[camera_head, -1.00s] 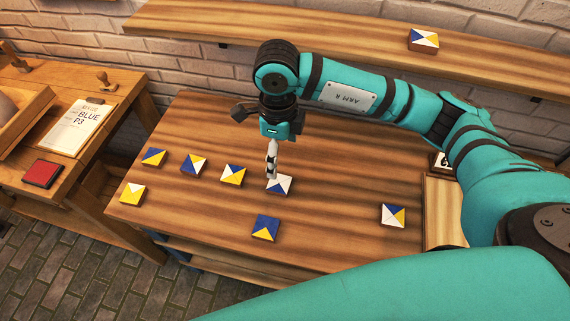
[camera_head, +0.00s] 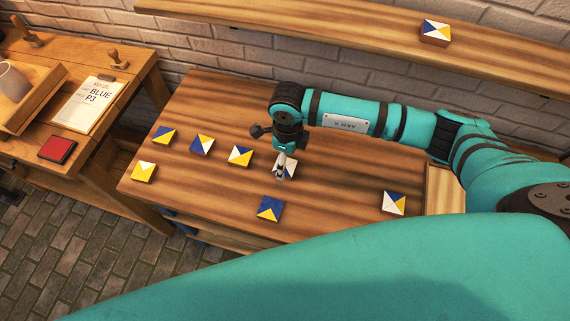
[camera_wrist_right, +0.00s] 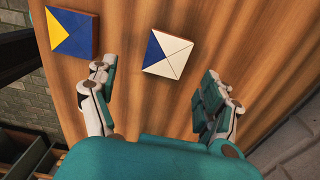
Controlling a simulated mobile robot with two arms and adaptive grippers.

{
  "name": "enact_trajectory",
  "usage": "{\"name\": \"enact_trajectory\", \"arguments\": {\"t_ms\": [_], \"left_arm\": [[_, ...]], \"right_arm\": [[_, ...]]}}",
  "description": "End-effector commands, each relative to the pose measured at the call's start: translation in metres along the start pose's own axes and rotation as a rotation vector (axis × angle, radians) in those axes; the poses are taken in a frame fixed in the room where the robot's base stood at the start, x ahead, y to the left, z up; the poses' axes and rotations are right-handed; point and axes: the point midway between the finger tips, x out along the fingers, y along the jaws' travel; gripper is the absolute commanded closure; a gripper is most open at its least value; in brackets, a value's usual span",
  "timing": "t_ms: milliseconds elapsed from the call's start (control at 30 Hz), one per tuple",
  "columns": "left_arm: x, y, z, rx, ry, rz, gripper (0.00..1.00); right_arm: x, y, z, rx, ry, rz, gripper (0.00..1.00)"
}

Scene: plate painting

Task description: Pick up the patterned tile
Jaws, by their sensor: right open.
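Several patterned tiles with triangles of blue, yellow and white lie on the wooden table (camera_head: 330,225). My right gripper (camera_head: 281,172) points down over a white-and-blue tile (camera_head: 291,169) and hides part of it. In the right wrist view, that tile (camera_wrist_right: 168,53) lies beyond and between the two open fingers of the gripper (camera_wrist_right: 160,98), with nothing held. A blue-and-yellow tile (camera_wrist_right: 73,33) lies to its left in that view; it seems to be the front tile (camera_head: 270,209) in the head view. My left gripper does not show.
More tiles lie to the left, including a white-and-blue-and-yellow one (camera_head: 240,156), and one lies at the right (camera_head: 394,202). A shelf (camera_head: 330,45) behind holds another tile (camera_head: 435,30). A side table at left bears a card (camera_head: 90,104) and a red pad (camera_head: 57,150).

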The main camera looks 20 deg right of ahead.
Motion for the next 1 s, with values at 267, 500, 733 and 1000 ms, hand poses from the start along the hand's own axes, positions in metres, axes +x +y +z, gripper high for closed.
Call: {"name": "enact_trajectory", "arguments": {"t_ms": [267, 500, 733, 1000], "left_arm": [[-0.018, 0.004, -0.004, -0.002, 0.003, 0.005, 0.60], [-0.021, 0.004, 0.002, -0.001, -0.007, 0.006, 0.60], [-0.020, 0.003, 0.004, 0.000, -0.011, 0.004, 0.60], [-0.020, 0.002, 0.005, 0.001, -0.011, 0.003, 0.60]], "right_arm": [[0.029, -0.006, 0.009, 0.002, 0.004, 0.003, 0.17], [0.051, -0.006, 0.009, 0.001, 0.000, 0.002, 0.17], [0.052, -0.006, 0.009, 0.001, -0.001, 0.002, 0.24], [0.051, -0.006, 0.008, 0.001, -0.001, 0.002, 0.59]]}}
